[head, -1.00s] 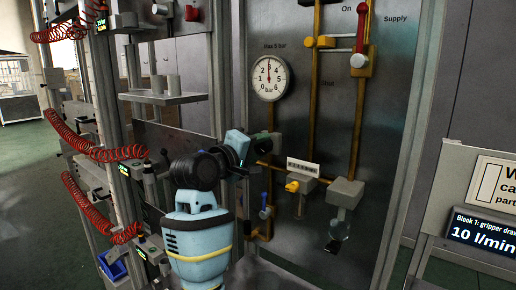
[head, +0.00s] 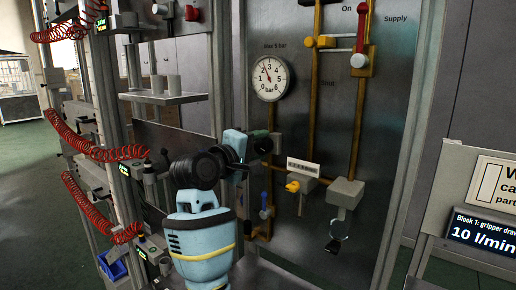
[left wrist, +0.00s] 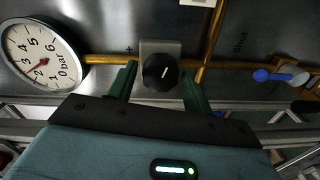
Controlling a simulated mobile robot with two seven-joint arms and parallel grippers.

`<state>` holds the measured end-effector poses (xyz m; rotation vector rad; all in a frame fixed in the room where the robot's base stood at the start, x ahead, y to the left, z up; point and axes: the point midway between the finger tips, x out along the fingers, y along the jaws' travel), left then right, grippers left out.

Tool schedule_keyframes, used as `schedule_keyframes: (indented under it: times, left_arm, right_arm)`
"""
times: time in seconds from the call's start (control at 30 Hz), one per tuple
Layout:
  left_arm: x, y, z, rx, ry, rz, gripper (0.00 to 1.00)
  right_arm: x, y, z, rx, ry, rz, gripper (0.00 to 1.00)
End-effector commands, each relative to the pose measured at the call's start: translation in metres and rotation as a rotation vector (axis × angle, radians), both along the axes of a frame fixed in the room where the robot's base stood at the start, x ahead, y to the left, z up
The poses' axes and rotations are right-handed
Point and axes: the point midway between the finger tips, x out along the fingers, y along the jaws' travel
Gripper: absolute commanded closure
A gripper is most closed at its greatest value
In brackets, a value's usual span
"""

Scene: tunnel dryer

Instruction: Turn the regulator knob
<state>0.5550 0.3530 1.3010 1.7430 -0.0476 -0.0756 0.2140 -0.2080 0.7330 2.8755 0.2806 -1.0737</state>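The black regulator knob (left wrist: 161,72), with a white mark on its face, sits on a grey block in the left wrist view. My left gripper (left wrist: 158,84) is open, its green fingers on either side of the knob with visible gaps. In the head view my left gripper (head: 262,146) is at the panel and hides the knob. The round white pressure gauge (head: 270,77) is above it; its needle points between 2 and 3. The gauge also shows in the left wrist view (left wrist: 42,55). My right gripper is not in view.
Brass pipes run over the grey panel (head: 300,240). A yellow-handled valve (head: 293,186), a blue-handled valve (head: 264,200) and a red supply lever (head: 361,28) are mounted nearby. Red coiled hoses (head: 110,154) hang at the left. A display stand (head: 440,190) is at the right.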

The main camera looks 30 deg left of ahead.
Motion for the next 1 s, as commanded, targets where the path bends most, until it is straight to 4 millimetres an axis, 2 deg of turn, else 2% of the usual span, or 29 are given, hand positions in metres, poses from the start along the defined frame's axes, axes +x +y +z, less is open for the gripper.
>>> schedule_keyframes:
  times: [0.43, 0.8, 1.0]
  left_arm:
    - [-0.006, 0.001, 0.000, 0.001, -0.001, 0.000, 0.41]
    - [-0.058, 0.004, 0.002, 0.001, -0.002, 0.001, 0.41]
    - [-0.076, 0.006, 0.002, 0.001, 0.000, 0.001, 0.41]
  right_arm:
    - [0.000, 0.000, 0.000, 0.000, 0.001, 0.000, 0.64]
    - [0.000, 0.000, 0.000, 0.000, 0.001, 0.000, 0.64]
    - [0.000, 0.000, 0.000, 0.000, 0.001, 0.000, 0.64]
